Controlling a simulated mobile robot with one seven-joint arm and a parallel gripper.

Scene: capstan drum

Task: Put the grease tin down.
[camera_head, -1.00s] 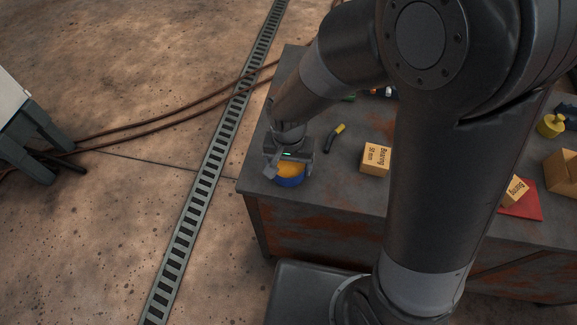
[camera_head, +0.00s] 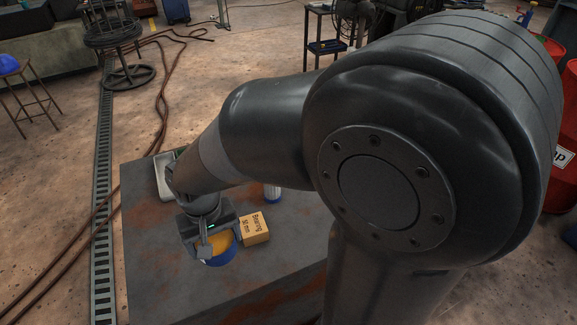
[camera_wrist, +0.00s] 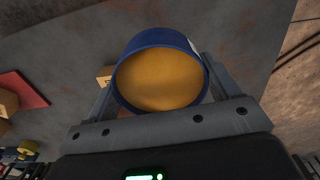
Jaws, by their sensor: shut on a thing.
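The grease tin (camera_head: 219,252) is a round blue tin with orange-yellow grease showing at its open top. My gripper (camera_head: 217,238) is shut on it, over the workbench (camera_head: 160,265). In the wrist view the tin (camera_wrist: 160,78) sits between the two fingers of my gripper (camera_wrist: 162,88), its open top facing the camera. I cannot tell whether the tin's base touches the bench top or hangs just above it. My arm hides much of the bench's right and back parts.
A cardboard bearing box (camera_head: 254,229) stands close right of the tin. A pale tray (camera_head: 163,178) and a blue-and-white container (camera_head: 272,191) are farther back. In the wrist view a red mat (camera_wrist: 28,88) lies left. The bench looks clear at its front left.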

